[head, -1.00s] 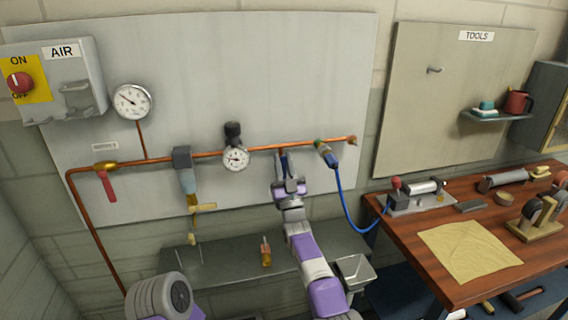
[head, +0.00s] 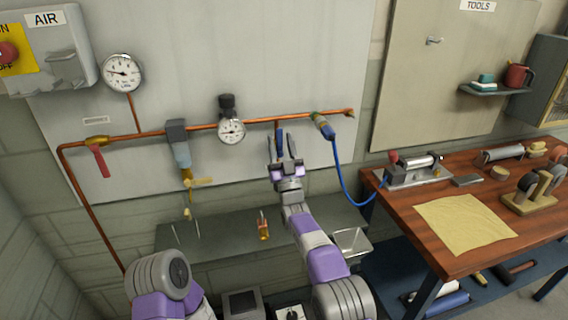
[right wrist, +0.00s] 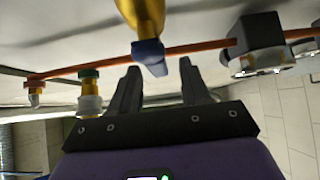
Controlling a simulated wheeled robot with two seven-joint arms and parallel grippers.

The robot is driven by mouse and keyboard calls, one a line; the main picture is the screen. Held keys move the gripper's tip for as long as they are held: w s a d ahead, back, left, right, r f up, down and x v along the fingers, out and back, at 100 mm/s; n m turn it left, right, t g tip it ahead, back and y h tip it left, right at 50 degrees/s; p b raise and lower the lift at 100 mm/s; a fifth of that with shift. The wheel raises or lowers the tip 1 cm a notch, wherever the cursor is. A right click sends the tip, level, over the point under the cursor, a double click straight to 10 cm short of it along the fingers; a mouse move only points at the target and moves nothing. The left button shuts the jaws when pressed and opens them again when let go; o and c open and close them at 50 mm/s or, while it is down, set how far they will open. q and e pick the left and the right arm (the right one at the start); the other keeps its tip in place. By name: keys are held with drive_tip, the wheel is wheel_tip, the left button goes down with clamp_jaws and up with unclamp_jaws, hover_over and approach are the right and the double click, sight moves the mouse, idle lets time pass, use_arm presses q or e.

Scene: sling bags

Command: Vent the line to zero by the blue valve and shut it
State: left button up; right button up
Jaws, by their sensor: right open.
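In the right wrist view, the blue valve handle (right wrist: 149,52) sits on a brass body (right wrist: 142,14) by the copper pipe, just beyond and between my finger lines. In the head view, the blue valve (head: 280,143) is mostly hidden behind my right gripper (head: 283,145), under the pipe. My right gripper is open and empty; its fingers (right wrist: 158,78) appear apart from the handle. The round gauge (head: 123,72) on the riser has its needle pointing roughly left; its figures are too small to read. My left gripper is out of view.
A red-handled valve (head: 98,160) hangs down on the left pipe. A regulator gauge (head: 231,130) sits left of my right gripper. A blue hose (head: 341,180) runs from the coupling (head: 323,125) to the wooden bench (head: 440,261). A grey shelf (head: 225,236) lies below.

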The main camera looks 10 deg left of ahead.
drive_tip(key=shift+v, duration=2.5)
